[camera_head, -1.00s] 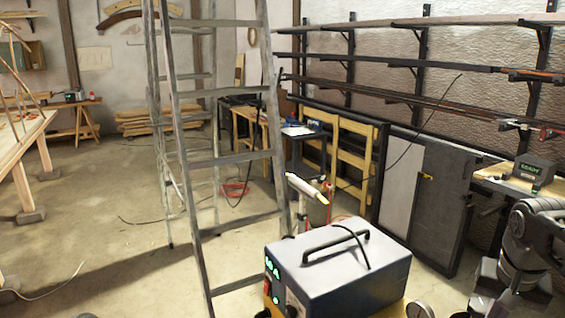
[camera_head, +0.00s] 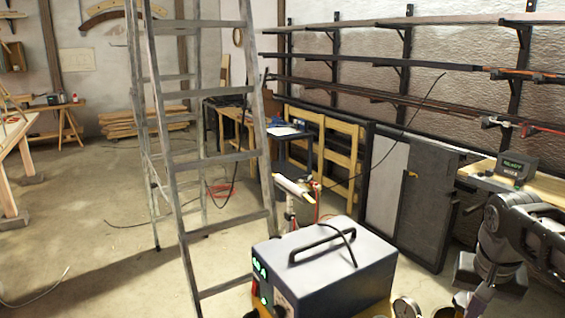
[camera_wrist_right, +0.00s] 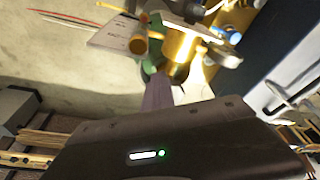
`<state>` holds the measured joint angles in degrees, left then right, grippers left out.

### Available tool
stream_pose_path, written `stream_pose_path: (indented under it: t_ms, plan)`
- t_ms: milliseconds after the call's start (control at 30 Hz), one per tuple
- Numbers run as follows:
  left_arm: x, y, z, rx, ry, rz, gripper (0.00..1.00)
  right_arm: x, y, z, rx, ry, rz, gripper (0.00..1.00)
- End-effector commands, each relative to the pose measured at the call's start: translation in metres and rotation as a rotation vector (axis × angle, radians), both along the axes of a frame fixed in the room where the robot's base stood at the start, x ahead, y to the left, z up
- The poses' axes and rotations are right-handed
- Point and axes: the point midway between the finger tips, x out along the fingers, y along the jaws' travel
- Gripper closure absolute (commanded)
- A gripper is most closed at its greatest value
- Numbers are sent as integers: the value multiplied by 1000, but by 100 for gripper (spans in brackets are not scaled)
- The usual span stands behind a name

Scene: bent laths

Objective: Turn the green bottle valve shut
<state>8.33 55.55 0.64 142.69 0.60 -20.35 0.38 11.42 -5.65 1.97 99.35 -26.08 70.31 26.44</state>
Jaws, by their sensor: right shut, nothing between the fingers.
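In the right wrist view a brass valve fitting (camera_wrist_right: 180,50) shows at the top, with a green part (camera_wrist_right: 150,52) beside and behind it and a blue knob (camera_wrist_right: 228,34) to its right. I cannot tell which part is the valve's handle. My right gripper (camera_wrist_right: 160,90) is shut and empty, its fingers pointing up the picture towards the brass fitting; whether they touch is unclear. In the head view a round gauge (camera_head: 406,307) and some brass parts (camera_head: 446,311) show at the bottom edge, where the bottle itself is cut off. My left gripper is not in view.
A grey-blue box with a black handle (camera_head: 325,265) stands just left of the gauge. A stepladder (camera_head: 205,160) stands further left. A bench (camera_head: 540,187) with a small display unit (camera_head: 517,168) and dark panels (camera_head: 425,205) are behind. The floor at left is mostly clear.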

Motion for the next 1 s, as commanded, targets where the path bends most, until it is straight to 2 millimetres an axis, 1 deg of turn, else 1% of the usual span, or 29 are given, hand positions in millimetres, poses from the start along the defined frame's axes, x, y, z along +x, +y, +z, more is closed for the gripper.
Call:
stream_pose_path:
  t_ms: [400, 767, 1000]
  plan:
    - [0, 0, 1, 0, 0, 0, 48, 7, 11, 1, -1, -1, 2, 100]
    - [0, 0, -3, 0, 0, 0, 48, 0, 16, -1, 0, 0, 1, 100]
    - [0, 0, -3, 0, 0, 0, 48, 0, 16, 0, 0, 0, 0, 100]
